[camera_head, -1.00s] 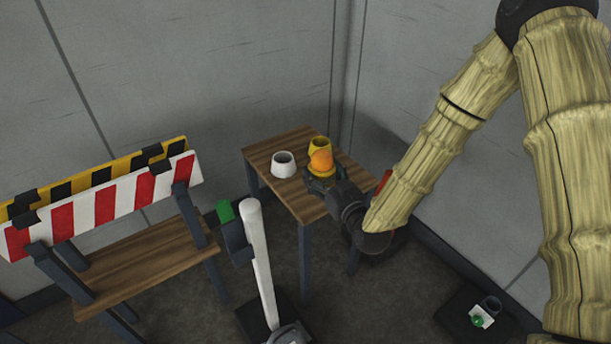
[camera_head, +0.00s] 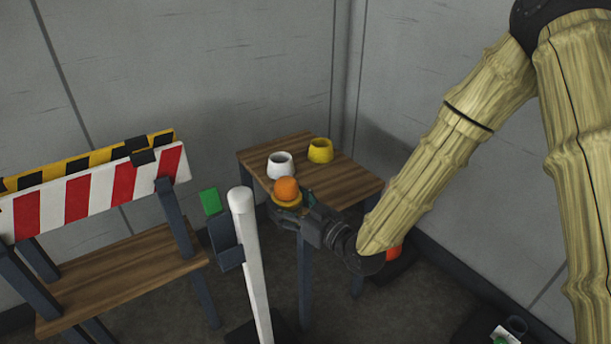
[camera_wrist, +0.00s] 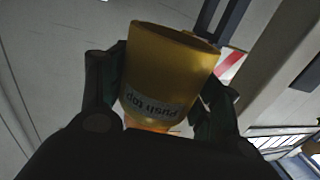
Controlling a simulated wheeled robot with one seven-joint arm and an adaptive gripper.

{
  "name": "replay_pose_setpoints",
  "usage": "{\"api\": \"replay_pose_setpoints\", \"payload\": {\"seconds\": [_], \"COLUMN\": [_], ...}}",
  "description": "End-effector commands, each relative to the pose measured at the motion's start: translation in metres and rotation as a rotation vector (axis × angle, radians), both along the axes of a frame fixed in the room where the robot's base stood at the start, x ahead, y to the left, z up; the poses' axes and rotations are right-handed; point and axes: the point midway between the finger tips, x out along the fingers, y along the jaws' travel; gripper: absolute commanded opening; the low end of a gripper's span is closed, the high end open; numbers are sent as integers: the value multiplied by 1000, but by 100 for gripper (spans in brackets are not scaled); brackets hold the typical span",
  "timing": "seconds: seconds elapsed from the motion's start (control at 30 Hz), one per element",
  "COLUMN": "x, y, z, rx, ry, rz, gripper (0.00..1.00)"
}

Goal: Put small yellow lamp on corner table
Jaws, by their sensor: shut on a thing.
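The small yellow lamp (camera_head: 287,190) has an orange dome and a yellow body. My gripper (camera_head: 290,207) is shut around its body, dome up in the head view. In the wrist view the lamp (camera_wrist: 165,70) sits between both fingers (camera_wrist: 160,95), with upside-down lettering on its side. The wooden corner table (camera_head: 335,185) stands where two grey walls meet. The lamp appears at the table's front-left edge; I cannot tell whether it is above the top or just outside it. The gripper hides part of that edge.
A white cup-like piece (camera_head: 280,165) and a yellow one (camera_head: 320,150) stand on the table's back half. A white post (camera_head: 250,260) with a green-topped box (camera_head: 212,205) stands close left. A striped barrier (camera_head: 100,195) and wooden bench (camera_head: 120,270) are further left. The table's right half is clear.

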Motion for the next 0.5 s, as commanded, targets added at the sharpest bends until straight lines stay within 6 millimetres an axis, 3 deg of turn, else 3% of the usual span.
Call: {"api": "replay_pose_setpoints", "payload": {"seconds": [0.17,0.5], "x": [20,85], "y": [-7,-30], "z": [-2,-9], "rx": [-1,0], "ry": [-4,-5], "rz": [0,-1], "gripper": [31,31]}}
